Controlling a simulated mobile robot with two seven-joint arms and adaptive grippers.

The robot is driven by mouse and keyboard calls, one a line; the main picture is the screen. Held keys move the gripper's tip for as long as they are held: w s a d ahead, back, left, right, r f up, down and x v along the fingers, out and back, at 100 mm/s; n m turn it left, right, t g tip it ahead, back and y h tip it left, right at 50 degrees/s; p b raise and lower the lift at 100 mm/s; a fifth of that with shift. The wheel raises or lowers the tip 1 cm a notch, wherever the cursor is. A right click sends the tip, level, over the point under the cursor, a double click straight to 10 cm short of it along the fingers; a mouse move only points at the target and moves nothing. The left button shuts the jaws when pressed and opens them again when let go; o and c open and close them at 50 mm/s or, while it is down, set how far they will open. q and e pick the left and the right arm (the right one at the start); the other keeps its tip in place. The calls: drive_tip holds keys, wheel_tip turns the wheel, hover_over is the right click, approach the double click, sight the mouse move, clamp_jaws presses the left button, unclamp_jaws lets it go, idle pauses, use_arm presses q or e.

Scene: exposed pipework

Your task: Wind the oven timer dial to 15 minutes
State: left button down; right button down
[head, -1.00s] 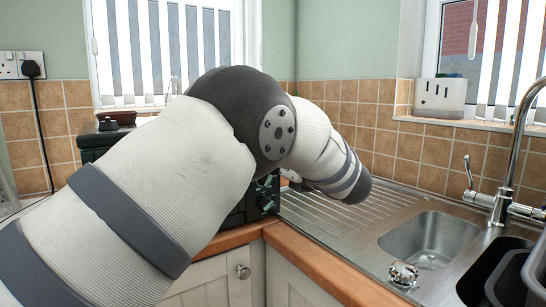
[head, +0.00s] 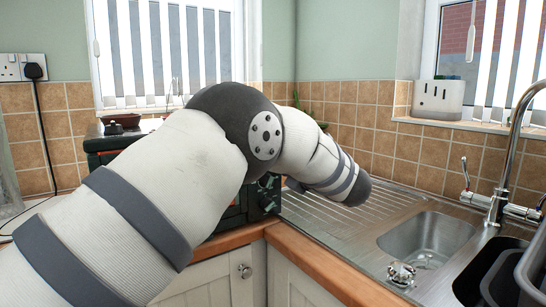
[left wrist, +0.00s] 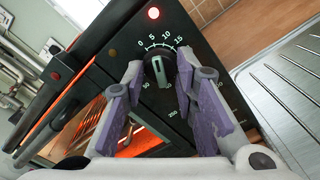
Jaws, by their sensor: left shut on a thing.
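The black oven (left wrist: 215,65) fills much of the left wrist view, with a red light lit above its timer scale. The timer dial (left wrist: 158,70) is a dark knob with a pale pointer mark under the numbers 0, 5, 10 and 15. The mark points up, roughly toward 5. My left gripper (left wrist: 160,62) has one fingertip on each side of this dial and is shut on it. In the head view, my left arm covers most of the oven (head: 96,140) and hides the gripper. My right gripper is in neither view.
The metal draining board (head: 340,210) and sink (head: 428,240) lie right of the oven, with a tall tap (head: 508,150) beyond. The wooden worktop edge (head: 325,270) runs in front. Inside the oven, the heating elements (left wrist: 90,118) glow orange.

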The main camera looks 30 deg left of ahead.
use_arm(q)
drive_tip(key=shift+m+p, duration=0.4)
drive_tip(key=shift+m, duration=4.2)
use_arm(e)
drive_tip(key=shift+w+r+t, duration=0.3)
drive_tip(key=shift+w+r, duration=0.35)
use_arm(q)
drive_tip(key=c, duration=1.3)
unclamp_jaws()
drive_tip(key=shift+d, duration=0.1)
drive_tip(key=v, duration=1.1)
drive_tip(key=shift+s+d, duration=0.15)
drive_tip(key=shift+d, duration=0.25)
